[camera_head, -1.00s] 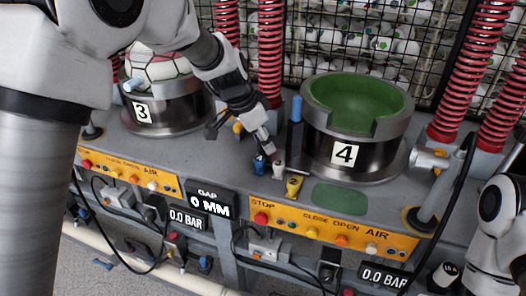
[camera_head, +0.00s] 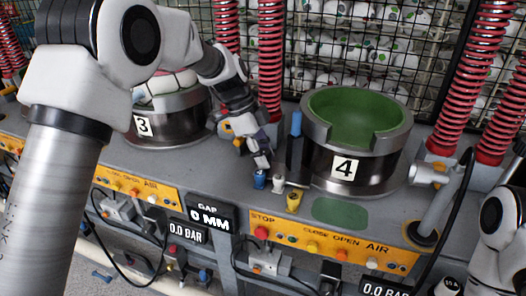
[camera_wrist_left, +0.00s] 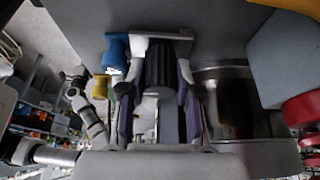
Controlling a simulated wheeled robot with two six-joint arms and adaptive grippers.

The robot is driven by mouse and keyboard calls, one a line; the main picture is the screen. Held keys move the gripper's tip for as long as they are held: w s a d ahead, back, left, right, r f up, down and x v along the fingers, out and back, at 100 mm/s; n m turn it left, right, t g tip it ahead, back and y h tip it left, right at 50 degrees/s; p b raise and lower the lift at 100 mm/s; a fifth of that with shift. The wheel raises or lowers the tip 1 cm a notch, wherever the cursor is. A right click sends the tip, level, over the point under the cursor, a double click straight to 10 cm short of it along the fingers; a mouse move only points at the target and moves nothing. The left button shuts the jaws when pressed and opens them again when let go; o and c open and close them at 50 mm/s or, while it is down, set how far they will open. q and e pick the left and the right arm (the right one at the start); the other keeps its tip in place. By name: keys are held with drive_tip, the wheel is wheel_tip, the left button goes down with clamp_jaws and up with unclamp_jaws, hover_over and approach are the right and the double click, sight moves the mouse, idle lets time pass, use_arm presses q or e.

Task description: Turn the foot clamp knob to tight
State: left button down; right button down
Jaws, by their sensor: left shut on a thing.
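My left gripper (camera_head: 258,152) reaches down to the grey bench between station 3 and station 4. It also shows in the left wrist view (camera_wrist_left: 160,100). There its two fingers stand on both sides of a dark ribbed knob (camera_wrist_left: 160,65), which I take to be the foot clamp knob, and it is shut on it. A pale plate lies behind the knob. In the head view the fingers hide the knob, and its turn position cannot be read. My right arm shows at the right edge, but its gripper is not seen.
Small blue (camera_head: 260,178), white (camera_head: 278,182) and yellow (camera_head: 293,201) pieces stand close by the gripper. A dark post with a blue top (camera_head: 296,150) and the station 4 bowl (camera_head: 345,168) are to its right. The orange button panel (camera_head: 335,244) runs along the front.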

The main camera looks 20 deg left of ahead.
use_arm(q)
drive_tip(key=shift+s+f+m, duration=0.1)
drive_tip(key=shift+f+m, duration=0.1)
drive_tip(key=shift+m, duration=0.1)
drive_tip(key=c, duration=1)
unclamp_jaws()
drive_tip(key=shift+c, duration=0.2)
drive_tip(key=shift+o, duration=1.1)
drive_tip(key=shift+d, duration=0.15)
drive_tip(key=shift+r, duration=0.15)
drive_tip(key=v, duration=0.8)
drive_tip(key=shift+w, duration=0.2)
